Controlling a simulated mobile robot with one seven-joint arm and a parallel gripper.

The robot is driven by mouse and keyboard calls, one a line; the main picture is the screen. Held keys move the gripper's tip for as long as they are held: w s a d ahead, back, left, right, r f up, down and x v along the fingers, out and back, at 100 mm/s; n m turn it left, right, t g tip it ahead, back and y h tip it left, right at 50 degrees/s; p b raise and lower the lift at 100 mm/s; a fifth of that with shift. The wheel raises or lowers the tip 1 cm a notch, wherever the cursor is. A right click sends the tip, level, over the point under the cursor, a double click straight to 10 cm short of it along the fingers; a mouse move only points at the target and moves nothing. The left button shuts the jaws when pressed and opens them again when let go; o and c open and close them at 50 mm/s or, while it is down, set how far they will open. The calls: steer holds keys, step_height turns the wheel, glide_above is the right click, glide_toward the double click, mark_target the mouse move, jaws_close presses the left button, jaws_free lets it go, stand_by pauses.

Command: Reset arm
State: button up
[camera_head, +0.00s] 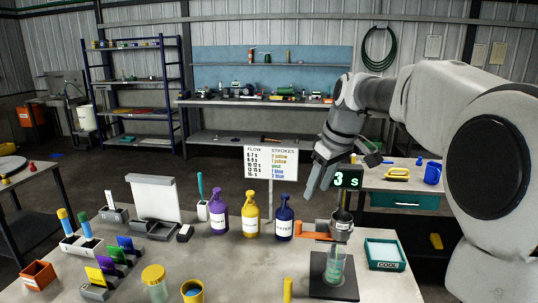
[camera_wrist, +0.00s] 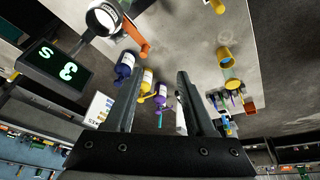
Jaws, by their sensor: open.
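My gripper (camera_head: 316,186) is raised above the table, just left of the display (camera_head: 346,179) that reads "3 s". In the wrist view my gripper's two fingers (camera_wrist: 155,78) are spread apart with nothing held between them. The disperser column (camera_head: 342,227) has an orange handle (camera_head: 316,236). Below its cup a clear container with green contents (camera_head: 336,264) stands on a dark base (camera_head: 322,287). The display also shows in the wrist view (camera_wrist: 52,66), upside down at the left.
Purple (camera_head: 218,215), yellow (camera_head: 251,217) and blue (camera_head: 284,220) bottles stand in a row left of the column. A "COOL" tray (camera_head: 386,266) is at right. A flow chart sign (camera_head: 271,162) stands behind. An orange box (camera_head: 38,275) and a yellow-lidded jar (camera_head: 155,284) are front left.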

steer(key=s+f+m+t+h, duration=0.1)
steer(key=s+f+m, duration=0.2)
steer(key=s, duration=1.1)
steer(key=s+f+m+t+h, duration=0.1)
steer(key=s+f+m, duration=0.2)
steer(key=s, duration=1.1)
steer(key=shift+s+d+m, duration=0.35)
steer(key=shift+m, duration=0.35)
